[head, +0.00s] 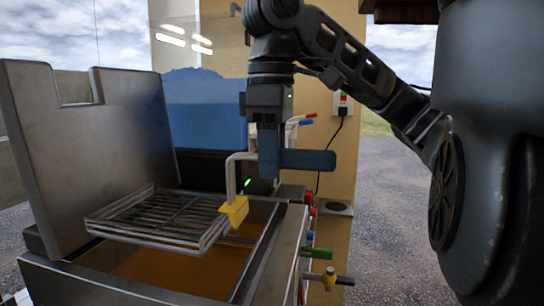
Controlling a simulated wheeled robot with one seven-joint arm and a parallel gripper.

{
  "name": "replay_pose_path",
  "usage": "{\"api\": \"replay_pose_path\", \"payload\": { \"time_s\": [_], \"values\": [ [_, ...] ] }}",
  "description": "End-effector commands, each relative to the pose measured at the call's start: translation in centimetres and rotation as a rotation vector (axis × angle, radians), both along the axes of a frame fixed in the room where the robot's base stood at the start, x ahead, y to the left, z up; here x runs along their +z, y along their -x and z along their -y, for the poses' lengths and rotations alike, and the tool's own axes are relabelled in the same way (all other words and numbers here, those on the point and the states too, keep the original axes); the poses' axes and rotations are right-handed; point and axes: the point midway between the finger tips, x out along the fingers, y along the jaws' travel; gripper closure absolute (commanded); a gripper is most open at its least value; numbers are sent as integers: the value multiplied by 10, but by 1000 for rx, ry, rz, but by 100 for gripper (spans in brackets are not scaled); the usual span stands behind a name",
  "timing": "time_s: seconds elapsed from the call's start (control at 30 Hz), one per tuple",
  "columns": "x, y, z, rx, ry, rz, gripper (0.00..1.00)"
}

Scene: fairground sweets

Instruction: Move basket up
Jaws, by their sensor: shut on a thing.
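The wire basket (150,238) is at the lower left in the head view, above the orange oil (145,268) in the metal fryer (270,250). Its grey handle (231,175) rises from a yellow piece (234,211) at the basket's right end and bends over at the top towards my gripper. My gripper (266,160) points down and is shut on the basket's handle. The fingers hide the gripped part of the handle. The basket looks empty, with only its wire bars showing.
A tall metal lid or panel (125,115) stands behind the basket at left. A blue tank (205,110) is behind the fryer. A green-handled valve (322,253) and a yellow one (329,278) stick out at the fryer's right. A socket with a cable (343,104) is on the post.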

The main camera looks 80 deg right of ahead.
Motion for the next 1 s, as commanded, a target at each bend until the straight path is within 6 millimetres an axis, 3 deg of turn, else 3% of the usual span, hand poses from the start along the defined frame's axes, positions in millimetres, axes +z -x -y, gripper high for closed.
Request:
{"api": "replay_pose_path", "payload": {
  "time_s": [0.77, 1.0],
  "values": [
    [-62, 0, 0, -1, 0, 2, 100],
    [-56, 17, -1, -2, 0, 2, 100]
  ]
}}
